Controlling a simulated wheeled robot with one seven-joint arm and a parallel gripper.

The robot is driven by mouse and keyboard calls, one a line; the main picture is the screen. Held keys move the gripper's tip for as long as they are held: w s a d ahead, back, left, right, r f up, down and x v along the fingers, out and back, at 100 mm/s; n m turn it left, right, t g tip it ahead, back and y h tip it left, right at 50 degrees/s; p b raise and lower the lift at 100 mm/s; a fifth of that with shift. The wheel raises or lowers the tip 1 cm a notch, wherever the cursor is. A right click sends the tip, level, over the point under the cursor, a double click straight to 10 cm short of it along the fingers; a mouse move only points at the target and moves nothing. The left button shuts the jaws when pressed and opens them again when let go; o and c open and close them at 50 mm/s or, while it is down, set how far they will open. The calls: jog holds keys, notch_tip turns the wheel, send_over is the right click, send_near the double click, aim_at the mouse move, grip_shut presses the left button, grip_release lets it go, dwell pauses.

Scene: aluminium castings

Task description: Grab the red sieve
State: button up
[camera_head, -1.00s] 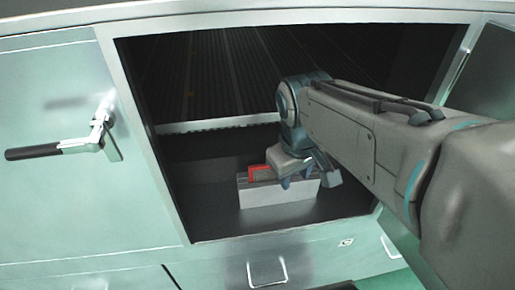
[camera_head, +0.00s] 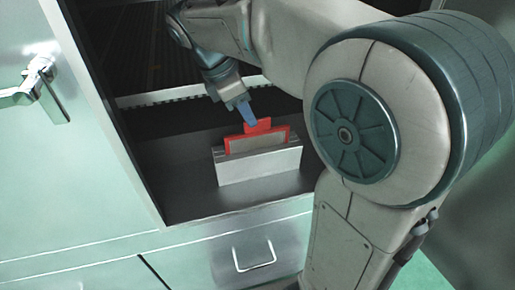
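The red sieve (camera_head: 283,136) stands upright in a light grey block-shaped holder (camera_head: 260,168) on the floor of the open cabinet. It has a red frame, a greyish panel and a small red tab on top. My gripper (camera_head: 248,115) points down at this tab from the upper left, with a blue fingertip overlapping or touching the tab's left side. Only one finger shows clearly, so I cannot tell whether it is open or shut on the tab. The sieve's lower part is hidden in the holder.
The cabinet's side frame (camera_head: 125,150) is close on the left, beside a door with a handle (camera_head: 40,90). A ribbed shelf with a pale toothed edge (camera_head: 150,98) lies behind the gripper. A drawer with a handle (camera_head: 253,258) is below the opening.

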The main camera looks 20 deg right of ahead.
aim_at(256, 131)
jog(key=b+x, duration=0.1)
jog(key=x, duration=0.7)
jog(key=shift+w+a+f, duration=0.15)
jog(key=shift+w, duration=0.05)
grip_shut()
